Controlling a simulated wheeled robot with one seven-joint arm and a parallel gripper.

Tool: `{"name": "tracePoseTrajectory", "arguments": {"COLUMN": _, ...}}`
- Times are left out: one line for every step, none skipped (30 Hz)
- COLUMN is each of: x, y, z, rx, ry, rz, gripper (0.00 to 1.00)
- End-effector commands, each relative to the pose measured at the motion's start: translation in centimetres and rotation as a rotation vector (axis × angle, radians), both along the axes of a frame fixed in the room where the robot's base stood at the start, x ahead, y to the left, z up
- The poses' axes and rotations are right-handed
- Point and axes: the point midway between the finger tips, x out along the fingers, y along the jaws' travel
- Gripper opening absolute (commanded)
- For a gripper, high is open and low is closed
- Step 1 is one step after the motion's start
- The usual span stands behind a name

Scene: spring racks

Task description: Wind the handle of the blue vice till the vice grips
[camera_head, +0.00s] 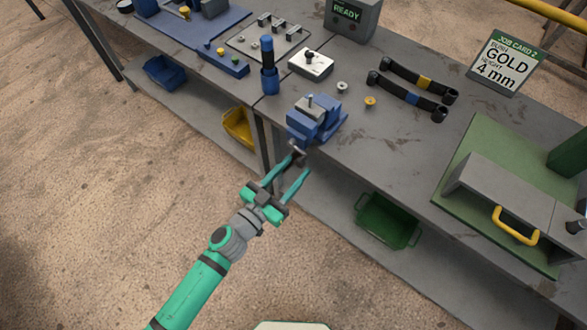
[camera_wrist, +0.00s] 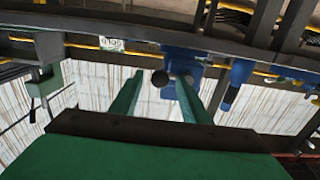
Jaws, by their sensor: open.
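The blue vice (camera_head: 318,120) stands at the front edge of the grey bench, with a small grey part upright between or on its jaws. Its dark handle (camera_head: 297,150) sticks out over the bench edge toward my gripper. My gripper (camera_head: 300,164) is open, its two teal fingers pointing at the handle. In the wrist view the fingers of my gripper (camera_wrist: 165,88) reach toward the handle's round dark knob (camera_wrist: 159,77), which shows between them. The blue vice (camera_wrist: 190,62) is behind it. I cannot tell whether a finger touches the handle.
On the grey bench (camera_head: 385,155) stand a blue upright tool (camera_head: 268,70), a white block (camera_head: 311,64) and two dark bars (camera_head: 415,87). A green fixture with a yellow handle (camera_head: 515,226) is at the right. Yellow (camera_head: 239,127) and green (camera_head: 387,220) bins sit on the lower shelf.

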Motion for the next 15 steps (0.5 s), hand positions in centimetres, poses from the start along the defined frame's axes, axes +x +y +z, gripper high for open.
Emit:
{"name": "tracePoseTrajectory", "arguments": {"x": 0.16, "y": -0.14, "z": 0.0, "rx": 0.0, "ry": 0.0, "rz": 0.0, "gripper": 0.42}}
{"name": "tracePoseTrajectory", "arguments": {"x": 0.22, "y": -0.19, "z": -0.01, "rx": 0.0, "ry": 0.0, "rz": 0.0, "gripper": 0.42}}
{"name": "tracePoseTrajectory", "arguments": {"x": 0.27, "y": -0.22, "z": -0.01, "rx": 0.0, "ry": 0.0, "rz": 0.0, "gripper": 0.42}}
{"name": "tracePoseTrajectory", "arguments": {"x": 0.3, "y": -0.24, "z": -0.01, "rx": 0.0, "ry": 0.0, "rz": 0.0, "gripper": 0.42}}
{"name": "tracePoseTrajectory", "arguments": {"x": 0.31, "y": -0.24, "z": -0.02, "rx": 0.0, "ry": 0.0, "rz": 0.0, "gripper": 0.42}}
{"name": "tracePoseTrajectory", "arguments": {"x": 0.31, "y": -0.24, "z": -0.02, "rx": 0.0, "ry": 0.0, "rz": 0.0, "gripper": 0.42}}
{"name": "tracePoseTrajectory", "arguments": {"x": 0.31, "y": -0.22, "z": -0.02, "rx": 0.0, "ry": 0.0, "rz": 0.0, "gripper": 0.42}}
{"name": "tracePoseTrajectory", "arguments": {"x": 0.3, "y": -0.22, "z": -0.02, "rx": 0.0, "ry": 0.0, "rz": 0.0, "gripper": 0.42}}
{"name": "tracePoseTrajectory", "arguments": {"x": 0.3, "y": -0.22, "z": -0.02, "rx": 0.0, "ry": 0.0, "rz": 0.0, "gripper": 0.42}}
{"name": "tracePoseTrajectory", "arguments": {"x": 0.3, "y": -0.22, "z": -0.02, "rx": 0.0, "ry": 0.0, "rz": 0.0, "gripper": 0.42}}
{"name": "tracePoseTrajectory", "arguments": {"x": 0.29, "y": -0.21, "z": -0.01, "rx": 0.0, "ry": 0.0, "rz": 0.0, "gripper": 0.35}}
{"name": "tracePoseTrajectory", "arguments": {"x": 0.29, "y": -0.21, "z": -0.01, "rx": 0.0, "ry": 0.0, "rz": 0.0, "gripper": 0.25}}
{"name": "tracePoseTrajectory", "arguments": {"x": 0.29, "y": -0.21, "z": -0.02, "rx": 0.0, "ry": 0.0, "rz": 0.0, "gripper": 0.18}}
{"name": "tracePoseTrajectory", "arguments": {"x": 0.29, "y": -0.21, "z": -0.02, "rx": 0.0, "ry": 0.0, "rz": 0.0, "gripper": 0.11}}
{"name": "tracePoseTrajectory", "arguments": {"x": 0.28, "y": -0.21, "z": -0.02, "rx": 0.0, "ry": 0.0, "rz": 0.0, "gripper": 0.01}}
